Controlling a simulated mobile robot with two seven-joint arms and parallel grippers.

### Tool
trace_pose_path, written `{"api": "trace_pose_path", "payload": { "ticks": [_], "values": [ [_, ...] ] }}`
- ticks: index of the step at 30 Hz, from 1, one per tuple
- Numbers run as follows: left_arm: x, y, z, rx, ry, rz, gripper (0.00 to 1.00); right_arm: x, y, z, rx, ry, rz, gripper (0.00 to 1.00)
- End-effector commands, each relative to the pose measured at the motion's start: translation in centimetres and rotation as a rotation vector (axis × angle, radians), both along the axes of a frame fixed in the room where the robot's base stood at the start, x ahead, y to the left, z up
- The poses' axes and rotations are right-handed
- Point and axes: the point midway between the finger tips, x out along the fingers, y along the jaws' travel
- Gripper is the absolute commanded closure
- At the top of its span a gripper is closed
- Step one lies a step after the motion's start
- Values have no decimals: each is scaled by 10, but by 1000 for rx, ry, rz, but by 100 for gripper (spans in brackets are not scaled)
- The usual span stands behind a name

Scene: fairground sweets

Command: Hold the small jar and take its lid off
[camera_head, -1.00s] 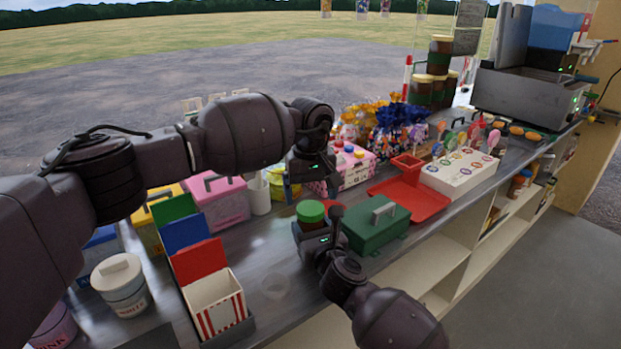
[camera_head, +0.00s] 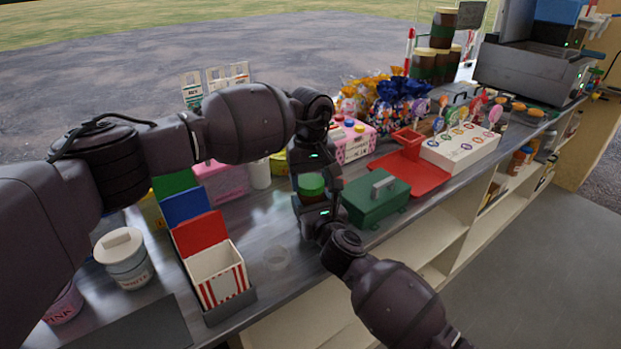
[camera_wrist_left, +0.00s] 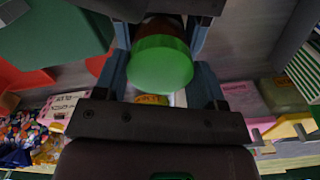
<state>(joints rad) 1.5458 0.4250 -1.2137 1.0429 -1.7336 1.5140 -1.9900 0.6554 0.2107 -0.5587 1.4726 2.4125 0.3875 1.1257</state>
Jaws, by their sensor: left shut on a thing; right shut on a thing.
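The small jar has a round green lid (camera_head: 312,182) and stands out above the counter in the head view. My right gripper (camera_head: 314,212) is shut on the jar's body from the front, hiding most of it. My left gripper (camera_head: 312,188) reaches down from above with its fingers on both sides of the lid, shut on it. In the left wrist view the lid (camera_wrist_left: 160,66) sits between the two fingers, with the dark brown jar body (camera_wrist_left: 164,26) directly behind it. I see no gap between lid and jar.
A green box with a handle (camera_head: 376,203) stands close to the right of the jar. A red tray (camera_head: 425,180) lies beyond it. A striped popcorn box (camera_head: 219,278) and a white-lidded tub (camera_head: 122,258) stand left.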

Motion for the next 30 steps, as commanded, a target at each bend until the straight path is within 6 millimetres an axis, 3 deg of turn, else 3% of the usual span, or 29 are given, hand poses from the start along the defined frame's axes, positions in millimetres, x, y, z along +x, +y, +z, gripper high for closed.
{"api": "trace_pose_path", "payload": {
  "ticks": [8, 30],
  "values": [
    [0, 0, 0, 0, -1, 85, 65, 0, 0, 0, 0, 0, 0, 100],
    [0, 1, 1, 1, -1, 1152, 65, 0, 0, 0, 0, 1, 0, 100]
  ]
}}
